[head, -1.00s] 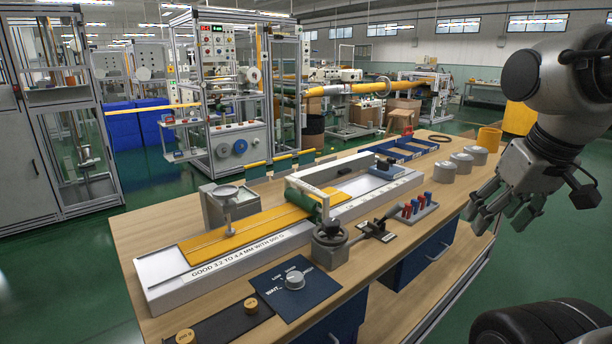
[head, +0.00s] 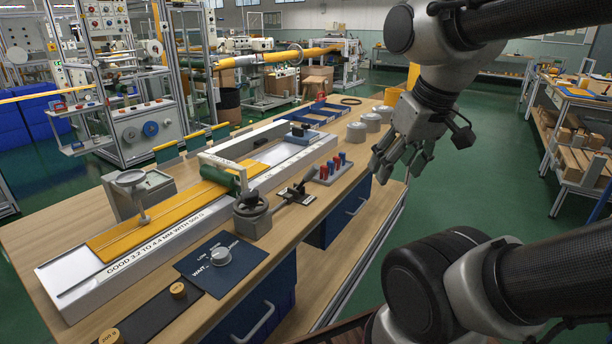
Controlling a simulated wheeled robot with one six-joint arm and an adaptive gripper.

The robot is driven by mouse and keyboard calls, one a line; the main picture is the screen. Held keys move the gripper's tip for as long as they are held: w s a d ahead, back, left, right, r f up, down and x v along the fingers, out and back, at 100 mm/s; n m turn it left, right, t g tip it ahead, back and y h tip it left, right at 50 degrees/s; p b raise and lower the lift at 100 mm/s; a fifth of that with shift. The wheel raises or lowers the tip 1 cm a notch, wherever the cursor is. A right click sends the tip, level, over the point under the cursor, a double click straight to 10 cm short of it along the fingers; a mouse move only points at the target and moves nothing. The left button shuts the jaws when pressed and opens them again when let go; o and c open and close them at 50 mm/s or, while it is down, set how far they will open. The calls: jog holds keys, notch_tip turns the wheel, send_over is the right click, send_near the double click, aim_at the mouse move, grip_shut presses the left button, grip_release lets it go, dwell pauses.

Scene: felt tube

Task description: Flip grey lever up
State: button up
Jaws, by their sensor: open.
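A small grey lever (head: 304,184) sits on a small dark plate on the wooden bench (head: 330,205), just right of a grey handwheel block (head: 252,214). My gripper (head: 382,166) hangs from my arm at the right, above the bench's right edge, fingers spread and empty. It is apart from the lever, to its right.
A rack of red and blue pegs (head: 334,168) stands close behind the lever. A long white gauge (head: 160,243) with a yellow strip and green roller lies to the left. A navy dial panel (head: 200,272) is in front. Grey canisters (head: 356,132) stand behind, near my gripper.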

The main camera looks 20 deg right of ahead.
jog(key=shift+d, duration=0.15)
jog(key=c, duration=0.3)
jog(key=d+f+m+g, duration=0.1)
jog(key=d+f+m, duration=0.1)
jog(key=d+f, duration=0.1)
jog(key=shift+s+d+f+g, duration=0.15)
jog(key=shift+g, duration=0.25)
grip_shut()
jog(key=w+d+f+m+g+y, duration=0.1)
jog(key=w+d+f+m+y, duration=0.15)
jog(key=f+m+y, duration=0.4)
jog(key=w+d+f+m+y, duration=0.1)
jog(key=w+f+m+y, duration=0.2)
jog(key=f+m, duration=0.55)
jog(key=w+d+m+t+y, duration=0.1)
jog(key=w+d+m+t, duration=0.1)
jog(key=w, duration=0.5)
jog(key=w+d+f+m+t+y, duration=0.1)
jog(key=w+m+t, duration=0.4)
jog(key=w+t, duration=0.2)
jog(key=shift+w+d, duration=0.35)
jog(key=shift+w, duration=0.4)
